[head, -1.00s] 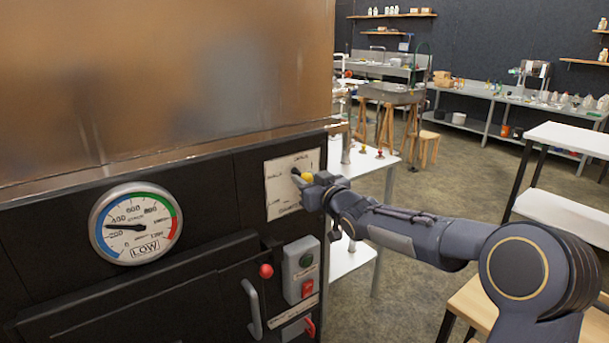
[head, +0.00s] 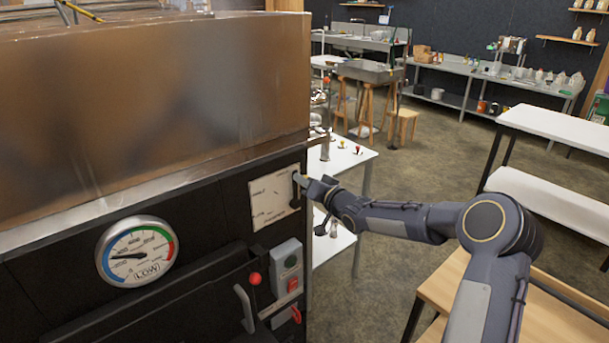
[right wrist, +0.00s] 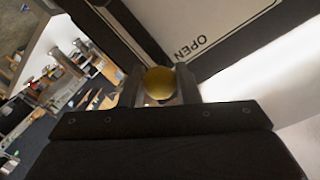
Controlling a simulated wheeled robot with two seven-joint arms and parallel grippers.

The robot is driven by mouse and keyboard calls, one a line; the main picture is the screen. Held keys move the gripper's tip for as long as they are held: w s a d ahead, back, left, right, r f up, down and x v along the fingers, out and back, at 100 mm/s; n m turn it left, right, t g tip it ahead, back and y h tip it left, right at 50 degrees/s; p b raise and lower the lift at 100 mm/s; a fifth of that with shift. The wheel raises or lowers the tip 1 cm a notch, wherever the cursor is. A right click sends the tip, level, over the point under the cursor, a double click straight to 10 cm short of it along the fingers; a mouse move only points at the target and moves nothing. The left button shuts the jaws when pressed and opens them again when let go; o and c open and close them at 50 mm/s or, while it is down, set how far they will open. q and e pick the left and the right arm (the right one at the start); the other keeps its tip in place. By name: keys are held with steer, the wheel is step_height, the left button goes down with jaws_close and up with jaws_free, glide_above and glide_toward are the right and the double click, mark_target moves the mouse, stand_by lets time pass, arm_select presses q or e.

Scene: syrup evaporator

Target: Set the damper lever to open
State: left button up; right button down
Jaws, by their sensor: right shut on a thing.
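The damper lever (head: 296,190) is a dark bar with a yellow knob, on a pale label plate (head: 270,199) on the evaporator's black front. It sits at the plate's right edge in the head view. My right gripper (head: 304,182) is at the knob and mostly hides it there. In the right wrist view, the yellow knob (right wrist: 159,84) is between the fingers of my right gripper (right wrist: 159,92), which is shut on it. The word OPEN shows upside down on the plate (right wrist: 215,35) close beside the knob. My left gripper is not in view.
A round gauge (head: 137,251) reads in its LOW zone. Below the plate are a grey switch box (head: 288,270), a red ball knob (head: 255,279) and a door handle (head: 245,308). A white table (head: 345,160) stands behind my right gripper. Open floor lies beyond.

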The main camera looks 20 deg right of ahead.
steer(key=shift+w+d+r, duration=0.1)
steer(key=shift+d+r, duration=0.05)
steer(key=shift+r, duration=0.5)
steer(key=c, duration=1.1)
jaws_free()
steer(key=shift+f, duration=0.1)
steer(key=shift+w+d+f, duration=0.1)
steer(key=shift+f, duration=0.1)
steer(key=b+v, duration=0.1)
steer(key=v, duration=0.7)
steer(key=shift+r, duration=0.1)
